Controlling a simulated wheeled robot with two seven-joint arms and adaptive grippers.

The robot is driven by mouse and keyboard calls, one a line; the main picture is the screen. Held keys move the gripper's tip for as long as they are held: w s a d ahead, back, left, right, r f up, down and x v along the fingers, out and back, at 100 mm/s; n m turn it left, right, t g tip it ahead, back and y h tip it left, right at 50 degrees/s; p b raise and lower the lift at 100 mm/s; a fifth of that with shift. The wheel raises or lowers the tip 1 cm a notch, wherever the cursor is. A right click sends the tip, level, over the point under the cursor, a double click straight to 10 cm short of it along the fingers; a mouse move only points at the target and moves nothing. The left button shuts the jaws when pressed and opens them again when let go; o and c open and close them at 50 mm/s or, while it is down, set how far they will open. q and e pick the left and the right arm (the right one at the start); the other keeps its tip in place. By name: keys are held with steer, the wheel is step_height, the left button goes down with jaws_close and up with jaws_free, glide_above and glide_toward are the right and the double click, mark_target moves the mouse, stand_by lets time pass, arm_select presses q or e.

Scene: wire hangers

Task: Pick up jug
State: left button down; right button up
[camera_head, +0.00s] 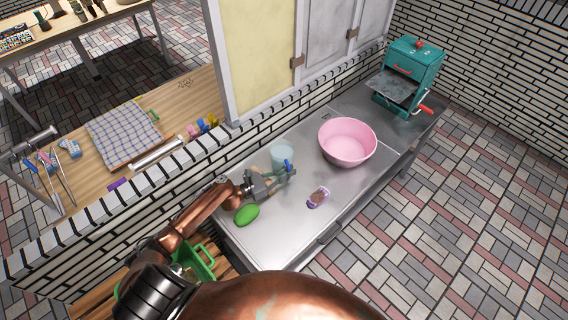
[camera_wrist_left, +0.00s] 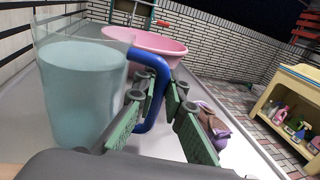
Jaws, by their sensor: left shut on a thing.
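The jug (camera_head: 281,155) is see-through with pale bluish contents and a blue handle. It is upright at the wall side of the metal table (camera_head: 244,243). My left gripper (camera_head: 287,172) is at its handle side. In the left wrist view the jug (camera_wrist_left: 82,95) fills the left part, and the green-padded fingers of my left gripper (camera_wrist_left: 156,103) are on both sides of the blue handle (camera_wrist_left: 158,75), shut on it. The jug's base is partly hidden, so I cannot tell whether it touches the table. My right gripper is out of view.
A pink basin (camera_head: 347,142) stands right of the jug. A green lime-like object (camera_head: 246,214) lies beside my left wrist, and a small purple-and-brown item (camera_head: 318,197) lies near the front edge. A teal machine (camera_head: 412,72) stands at the far end. A brick wall borders the table's back.

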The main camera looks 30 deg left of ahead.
arm_select(q)
steer(key=shift+w+r, duration=0.1)
steer(key=shift+r, duration=0.15)
steer(key=shift+r, duration=0.15)
